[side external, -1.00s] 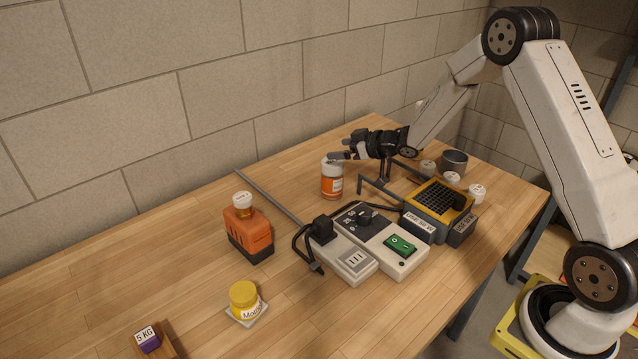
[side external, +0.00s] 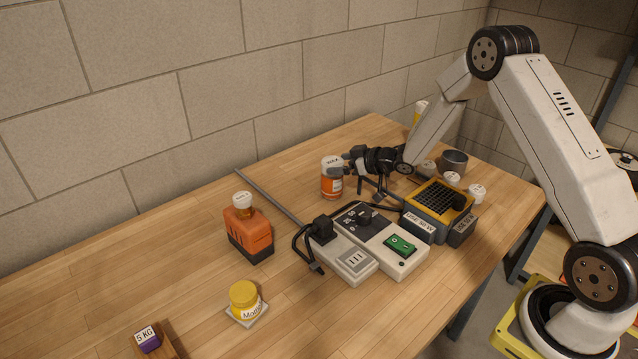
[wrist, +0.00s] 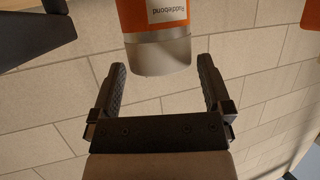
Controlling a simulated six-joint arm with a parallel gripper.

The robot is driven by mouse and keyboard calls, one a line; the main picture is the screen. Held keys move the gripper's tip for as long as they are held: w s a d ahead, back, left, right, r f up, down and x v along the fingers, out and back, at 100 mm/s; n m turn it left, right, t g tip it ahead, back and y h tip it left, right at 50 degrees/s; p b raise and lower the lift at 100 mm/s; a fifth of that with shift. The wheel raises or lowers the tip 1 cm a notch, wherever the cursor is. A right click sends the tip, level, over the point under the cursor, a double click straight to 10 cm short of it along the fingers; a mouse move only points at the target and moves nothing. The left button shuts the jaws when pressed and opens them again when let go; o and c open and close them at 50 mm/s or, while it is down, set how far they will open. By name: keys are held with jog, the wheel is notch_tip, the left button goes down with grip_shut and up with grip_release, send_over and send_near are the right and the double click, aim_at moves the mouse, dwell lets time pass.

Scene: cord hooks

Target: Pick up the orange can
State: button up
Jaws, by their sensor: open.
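The orange can (side external: 332,186) stands upright on the wooden table, with a white lid and a pale label. In the wrist view the can (wrist: 160,25) appears upside down, its lid end between and just beyond the fingertips. My gripper (side external: 345,163) is level with the can's upper part, close on its right side in the side view. My gripper (wrist: 161,67) is open and empty in the wrist view. I cannot tell whether a finger touches the can.
A power strip (side external: 350,262), a switch box (side external: 400,262) and a grey-yellow device (side external: 440,203) stand in front of the can. An orange block (side external: 248,236) with a small jar on top and a yellow-lidded jar (side external: 243,294) stand left.

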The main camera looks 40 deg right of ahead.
jog(key=f, duration=0.1)
jog(key=w+f, duration=0.1)
jog(key=f, duration=0.1)
jog(key=shift+w+a, duration=0.15)
jog(key=shift+a, duration=0.05)
jog(key=shift+w+a+f, duration=0.2)
jog(key=shift+w+f, duration=0.1)
jog(key=shift+w, duration=0.35)
jog(key=c, duration=1.2)
jog(key=shift+r, duration=0.15)
jog(key=shift+c, duration=0.2)
jog(key=shift+r, duration=0.75)
jog(key=s+r, duration=0.3)
jog(key=s, duration=0.1)
jog(key=s+a+r, duration=0.1)
jog(key=s+r, duration=0.3)
jog(key=s, duration=0.1)
jog(key=s+a+r, duration=0.1)
jog(key=s+r, duration=0.3)
jog(key=shift+s+r, duration=0.15)
jog(key=shift+s, duration=0.25)
